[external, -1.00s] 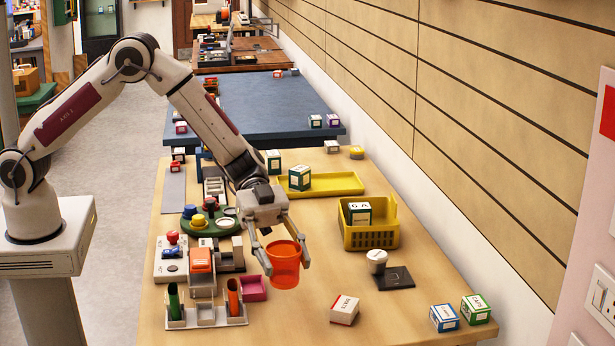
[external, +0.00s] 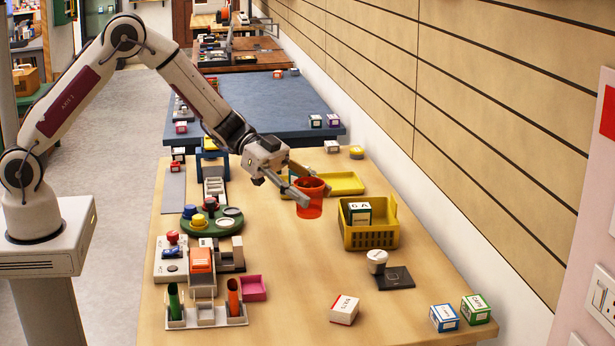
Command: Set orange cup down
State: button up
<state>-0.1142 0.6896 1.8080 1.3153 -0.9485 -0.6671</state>
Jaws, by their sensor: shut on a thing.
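The orange cup (external: 310,207) is upright, open end up, in front of the yellow tray and left of the yellow basket. My gripper (external: 306,196) is shut on it, with one finger across its near left side and the other behind it. I cannot tell whether the cup's base touches the wooden table (external: 300,270) or hangs just above it.
A yellow tray (external: 347,184) lies behind the cup. A yellow basket (external: 371,236) with a box in it stands to the right. A green round tray (external: 203,226) with knobs is on the left. A white cup (external: 377,261) stands on a dark pad. The table's middle front is clear.

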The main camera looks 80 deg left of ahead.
jog(key=a+r+n+t+y, duration=0.2)
jog(key=a+n+t+y, duration=0.55)
jog(key=a, duration=1.95)
jog(key=s+a+f+n+g+y, duration=0.2)
jog(key=s+a+f+n+y, duration=0.1)
jog(key=a, duration=0.5)
jog(key=s+a+f+n+g+y, duration=0.2)
jog(key=s+a+f+n+y, duration=0.1)
jog(key=s+a+n+y, duration=0.2)
jog(key=s+a+y, duration=0.2)
jog(key=a, duration=0.2)
jog(key=shift+s+n, duration=0.2)
jog(key=shift+n, duration=0.15)
jog(key=shift+g+y, duration=0.25)
jog(key=shift+f, duration=2.9)
jog(key=shift+f, duration=0.1)
jog(key=shift+f, duration=1.95)
